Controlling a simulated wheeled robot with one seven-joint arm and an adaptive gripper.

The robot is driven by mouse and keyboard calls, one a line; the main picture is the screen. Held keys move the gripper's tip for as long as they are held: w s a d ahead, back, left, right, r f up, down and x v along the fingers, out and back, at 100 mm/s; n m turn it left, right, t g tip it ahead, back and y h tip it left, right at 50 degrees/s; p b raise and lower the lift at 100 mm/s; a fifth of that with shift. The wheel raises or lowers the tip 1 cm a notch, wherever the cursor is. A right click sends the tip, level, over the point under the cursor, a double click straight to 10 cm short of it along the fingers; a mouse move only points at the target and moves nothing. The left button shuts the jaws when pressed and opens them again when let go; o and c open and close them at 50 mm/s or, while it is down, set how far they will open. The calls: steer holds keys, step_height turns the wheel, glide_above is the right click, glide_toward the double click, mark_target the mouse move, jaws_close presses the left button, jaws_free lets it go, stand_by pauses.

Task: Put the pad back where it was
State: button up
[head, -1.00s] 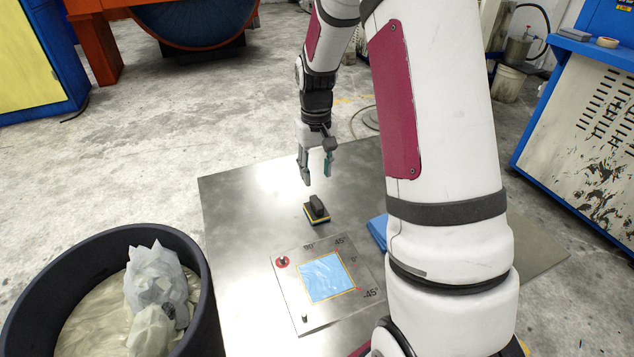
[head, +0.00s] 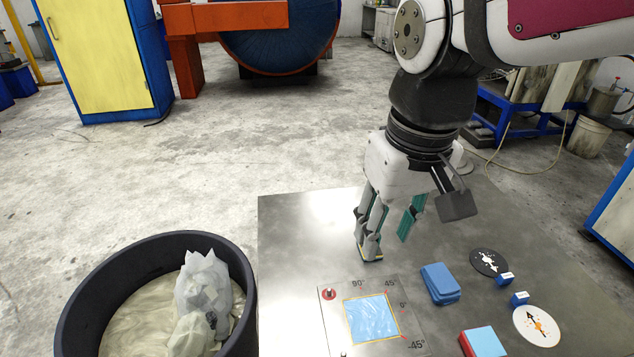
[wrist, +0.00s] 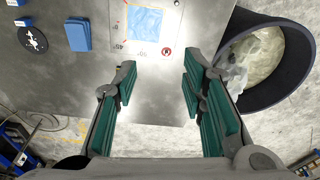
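The small dark pad with a yellow edge (head: 371,259) is on the metal table (head: 300,225), behind the marked plate. In the head view my gripper's near finger hides most of it. I cannot make it out in the wrist view. My gripper (head: 390,242) points down, low over the table beside the pad. In the wrist view my gripper (wrist: 159,66) has its green-lined fingers wide apart, with bare metal seen between them. I cannot tell whether a finger touches the pad. The marked plate (head: 333,325) carries a light blue square (head: 370,318).
A black bin (head: 75,325) with crumpled film (head: 203,285) stands left of the table. A blue block (head: 440,283), a black disc (head: 489,262), a white disc (head: 537,326) and a red-and-blue block (head: 482,342) lie right of the plate. The table's back left is clear.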

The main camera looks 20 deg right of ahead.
steer(key=s+a, duration=0.2)
steer(key=s, duration=0.6)
steer(key=shift+s+f+n+t, duration=0.3)
steer(key=shift+f, duration=0.15)
step_height(320, 180, up, 12)
steer(key=t+p, duration=0.2)
steer(key=p, duration=0.8)
steer(key=shift+d, duration=0.2)
